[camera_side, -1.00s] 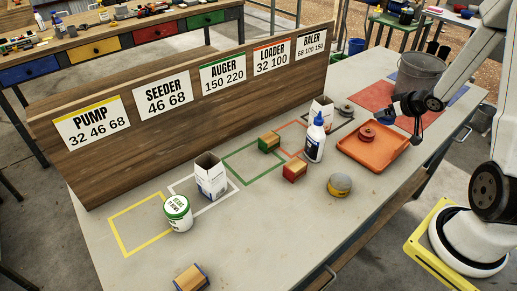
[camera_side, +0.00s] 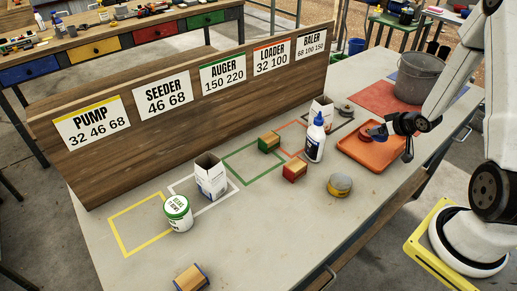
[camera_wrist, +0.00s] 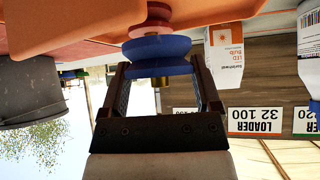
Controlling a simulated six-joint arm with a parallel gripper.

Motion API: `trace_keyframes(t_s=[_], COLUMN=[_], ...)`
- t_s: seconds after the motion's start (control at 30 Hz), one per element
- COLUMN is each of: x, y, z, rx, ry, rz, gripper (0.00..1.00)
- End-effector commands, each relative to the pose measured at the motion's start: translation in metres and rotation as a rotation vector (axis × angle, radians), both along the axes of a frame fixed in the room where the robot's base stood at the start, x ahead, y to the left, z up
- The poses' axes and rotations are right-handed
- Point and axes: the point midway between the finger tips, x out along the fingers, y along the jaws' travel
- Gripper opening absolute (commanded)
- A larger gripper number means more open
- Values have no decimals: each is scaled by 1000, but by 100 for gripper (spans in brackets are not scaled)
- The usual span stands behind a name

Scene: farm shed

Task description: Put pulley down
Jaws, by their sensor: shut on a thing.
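My gripper (camera_wrist: 160,85) is shut on a blue pulley (camera_wrist: 158,57) with a brass hub. In the side view my gripper (camera_side: 385,131) is low over the orange tray (camera_side: 358,154), and the blue pulley (camera_side: 379,131) shows at its tip. A red pulley (camera_wrist: 150,22) is in the tray, right by the blue one. The wrist view is upside down, so the blue pulley is above the red one; I cannot tell whether they touch.

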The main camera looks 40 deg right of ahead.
Motion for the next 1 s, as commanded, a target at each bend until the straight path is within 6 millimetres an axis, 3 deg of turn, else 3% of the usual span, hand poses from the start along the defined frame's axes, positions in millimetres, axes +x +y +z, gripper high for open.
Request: trace_keyframes(t_s=[0.13, 0.47, 0.8, 1.0], x=[0, 0, 0, 0], y=[0, 0, 0, 0], z=[-11, -16, -42, -49], rx=[1, -1, 2, -1], ry=[0, -1, 1, -1], rz=[0, 1, 0, 1], gripper=[16, 16, 16, 16])
